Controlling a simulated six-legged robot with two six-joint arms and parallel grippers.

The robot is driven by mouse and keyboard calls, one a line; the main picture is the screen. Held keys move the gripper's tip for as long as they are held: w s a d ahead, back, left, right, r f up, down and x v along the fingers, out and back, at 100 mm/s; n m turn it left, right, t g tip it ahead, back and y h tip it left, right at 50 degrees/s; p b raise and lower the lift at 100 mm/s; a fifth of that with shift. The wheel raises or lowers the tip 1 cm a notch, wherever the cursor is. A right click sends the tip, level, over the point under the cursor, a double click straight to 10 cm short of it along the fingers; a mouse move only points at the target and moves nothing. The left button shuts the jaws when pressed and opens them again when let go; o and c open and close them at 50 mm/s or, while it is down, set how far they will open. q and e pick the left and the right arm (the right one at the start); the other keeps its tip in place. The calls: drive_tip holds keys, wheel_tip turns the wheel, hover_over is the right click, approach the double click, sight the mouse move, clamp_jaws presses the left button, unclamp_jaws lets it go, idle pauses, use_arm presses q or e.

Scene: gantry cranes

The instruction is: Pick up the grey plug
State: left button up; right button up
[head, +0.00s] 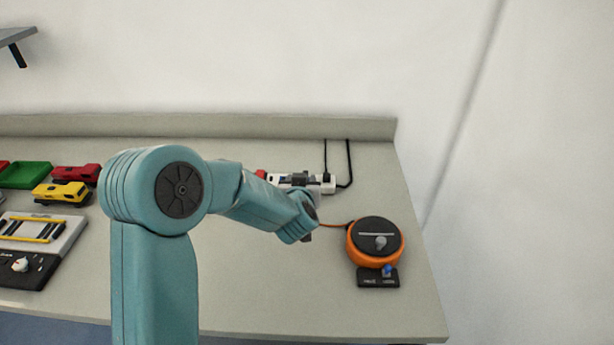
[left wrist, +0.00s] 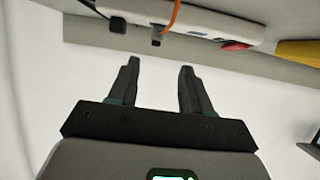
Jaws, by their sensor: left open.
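The grey plug (left wrist: 157,41) shows in the left wrist view at the edge of the white power strip (left wrist: 200,20), near an orange cable (left wrist: 173,15). My left gripper (left wrist: 160,72) is open. Its two dark fingers are apart and empty, pointing toward the strip with the plug just beyond them. In the head view my left arm reaches in from the left, and dark gripper parts (head: 300,180) show over the power strip (head: 328,186). I cannot make out the plug there. My right gripper is not in view.
An orange cable reel (head: 375,245) stands at the bench's right. A black plug (left wrist: 118,26) sits in the strip beside the grey one. Red and yellow toy vehicles (head: 62,192), a green tray (head: 27,175) and a black-and-white device (head: 30,262) lie left.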

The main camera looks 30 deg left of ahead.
use_arm(q)
drive_tip(key=x, duration=0.3)
drive_tip(key=shift+w+f, duration=0.2)
drive_tip(key=shift+w, duration=0.05)
drive_tip(key=shift+w+a+f, duration=0.15)
drive_tip(key=shift+w+a, duration=0.05)
drive_tip(key=shift+a, duration=0.05)
drive_tip(key=x, duration=0.3)
drive_tip(key=p+x, duration=0.1)
drive_tip(key=x, duration=0.1)
drive_tip(key=shift+w+d+f, duration=0.15)
drive_tip(key=shift+w+d, duration=0.05)
drive_tip(key=shift+d, duration=0.05)
drive_tip(key=shift+s, duration=0.1)
clamp_jaws()
